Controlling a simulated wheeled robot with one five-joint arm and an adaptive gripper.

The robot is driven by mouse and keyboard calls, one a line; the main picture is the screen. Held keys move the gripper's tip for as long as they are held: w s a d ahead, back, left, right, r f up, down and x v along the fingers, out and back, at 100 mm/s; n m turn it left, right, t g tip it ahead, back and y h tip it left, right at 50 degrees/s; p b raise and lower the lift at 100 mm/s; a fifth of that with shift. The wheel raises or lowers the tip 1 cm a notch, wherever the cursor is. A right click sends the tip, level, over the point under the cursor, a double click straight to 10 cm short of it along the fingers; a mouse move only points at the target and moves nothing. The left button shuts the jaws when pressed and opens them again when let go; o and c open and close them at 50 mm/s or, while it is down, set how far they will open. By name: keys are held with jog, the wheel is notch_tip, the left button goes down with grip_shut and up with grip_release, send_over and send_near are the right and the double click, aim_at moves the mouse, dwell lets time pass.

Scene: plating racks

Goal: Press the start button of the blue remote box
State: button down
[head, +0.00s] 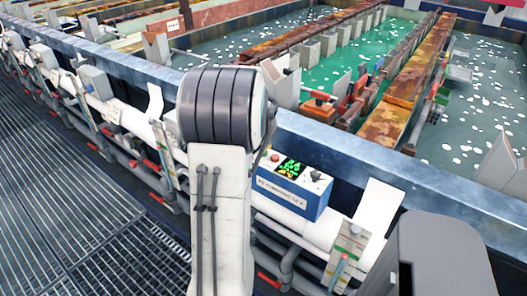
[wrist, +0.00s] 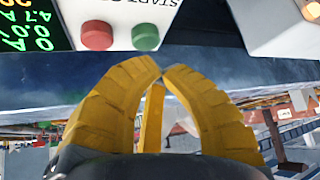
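The blue remote box (head: 290,205) sits on the white pipe beside the tank wall, with a red button (head: 275,157), a green-lit display (head: 290,169) and a dark knob on top. In the wrist view its white panel (wrist: 120,10) appears upside down, with a red button (wrist: 97,34) and a green button (wrist: 145,37); upside-down lettering that seems to read START is by the green one. My gripper (wrist: 165,68) has yellow fingers with the tips together and nothing between them. The tips appear just below the green button in the picture; contact is not visible. The head view does not show the gripper.
The tank wall's blue rim (head: 355,150) runs behind the box, with green liquid (head: 335,65) and rusty beams (head: 405,85) beyond. A white sheet (head: 375,210) and a gauge-like plate (head: 345,250) are right of the box. Grated floor (head: 60,200) lies at left.

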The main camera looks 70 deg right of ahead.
jog(key=shift+f+b, duration=1)
jog(key=shift+b, duration=0.05)
dwell(2.4)
jog(key=shift+r, duration=0.15)
jog(key=shift+r+p, duration=0.6)
jog(key=shift+r, duration=0.25)
